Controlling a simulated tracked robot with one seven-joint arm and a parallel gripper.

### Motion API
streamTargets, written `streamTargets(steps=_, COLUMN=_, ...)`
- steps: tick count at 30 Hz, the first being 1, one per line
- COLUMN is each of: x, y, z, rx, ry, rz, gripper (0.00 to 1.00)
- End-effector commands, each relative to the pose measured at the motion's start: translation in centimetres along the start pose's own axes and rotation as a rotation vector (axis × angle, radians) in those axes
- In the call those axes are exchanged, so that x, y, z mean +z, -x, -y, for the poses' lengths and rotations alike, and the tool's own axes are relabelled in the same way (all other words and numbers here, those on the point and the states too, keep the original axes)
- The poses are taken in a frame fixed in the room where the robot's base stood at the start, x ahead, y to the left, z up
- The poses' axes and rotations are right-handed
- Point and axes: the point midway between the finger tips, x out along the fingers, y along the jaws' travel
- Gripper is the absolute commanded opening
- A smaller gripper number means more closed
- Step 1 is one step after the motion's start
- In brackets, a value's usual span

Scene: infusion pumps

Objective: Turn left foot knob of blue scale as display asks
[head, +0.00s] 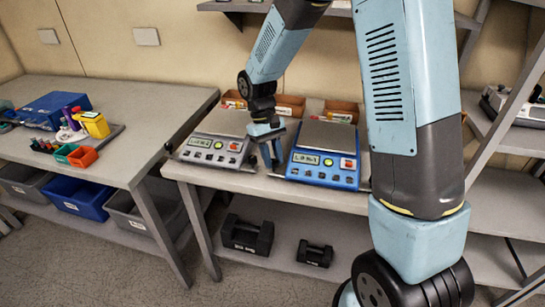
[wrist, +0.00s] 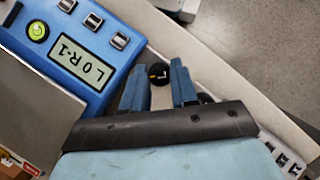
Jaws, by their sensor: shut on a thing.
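The blue scale (head: 322,172) stands on the middle table, with a grey plate on top and buttons and a small display on its front. In the wrist view the display (wrist: 82,67) seems to read "L 0 R-1". A round green level (wrist: 38,31) sits beside it. My gripper (head: 272,163) points down at the scale's left front corner. In the wrist view its blue fingers (wrist: 158,70) are on either side of the black left foot knob (wrist: 159,76), which has a yellow mark. The gripper is shut on this knob. The head view hides the knob behind the fingers.
A grey scale (head: 215,145) stands close to the left of my gripper. Orange bins (head: 290,105) stand behind the scales. Black weights (head: 247,235) lie on the lower shelf. The left table (head: 140,130) holds a tray, boxes and small bins.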

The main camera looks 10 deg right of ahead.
Motion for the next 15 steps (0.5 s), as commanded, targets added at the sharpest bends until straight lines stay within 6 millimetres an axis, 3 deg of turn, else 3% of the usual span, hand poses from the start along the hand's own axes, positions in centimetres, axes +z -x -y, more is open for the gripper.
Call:
streamTargets(steps=12, x=-0.22, y=0.26, z=-0.15, rx=0.0, ry=-0.006, rz=-0.009, gripper=0.0)
streamTargets(steps=13, x=-0.23, y=0.26, z=-0.16, rx=0.0, ry=-0.006, rz=-0.01, gripper=0.31)
streamTargets(steps=15, x=-0.2, y=0.23, z=-0.14, rx=0.0, ry=-0.005, rz=-0.008, gripper=0.38)
